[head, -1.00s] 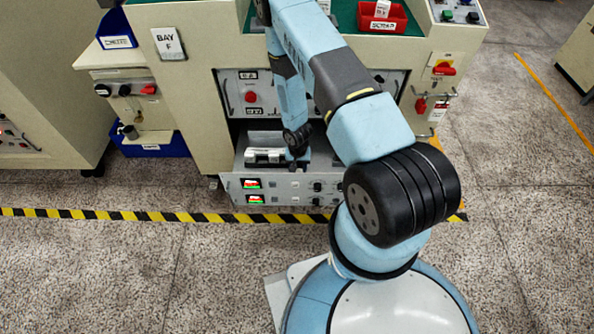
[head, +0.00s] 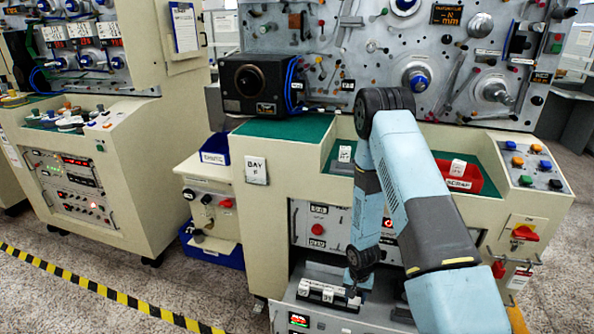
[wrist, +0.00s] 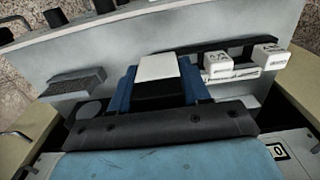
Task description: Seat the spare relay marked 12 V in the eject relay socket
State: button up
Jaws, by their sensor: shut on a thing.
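My gripper (wrist: 161,88) is shut on a white-topped block with a dark side, which looks like a relay (wrist: 158,67); no marking on it is legible. Two white relays (wrist: 217,66) (wrist: 269,56) with dark print stand on a labelled strip to its right in the wrist view. The print and strip labels are too small to read. In the head view my gripper (head: 353,286) is low in the open drawer, beside the relay row (head: 320,291). I cannot tell which socket is the eject one, nor whether the held relay touches anything below.
The open drawer (head: 312,319) has a front panel with small displays. A grey ribbed block (wrist: 77,85) is at left in the wrist view. Above are a red scrap bin (head: 462,182), a button panel (head: 530,163) and a red switch (head: 524,233). A blue bin (head: 213,250) is at left.

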jog(key=r, duration=0.3)
jog(key=w+r, duration=0.1)
jog(key=r, duration=0.1)
jog(key=shift+r, duration=0.1)
jog(key=w+d+r+n, duration=0.1)
jog(key=w+r+n, duration=0.2)
jog(key=w+r, duration=0.5)
notch_tip(320, 180, up, 5)
jog(key=shift+w+d+f+n, duration=0.1)
jog(key=shift+w+d+n, duration=0.2)
jog(key=shift+w+d, duration=0.1)
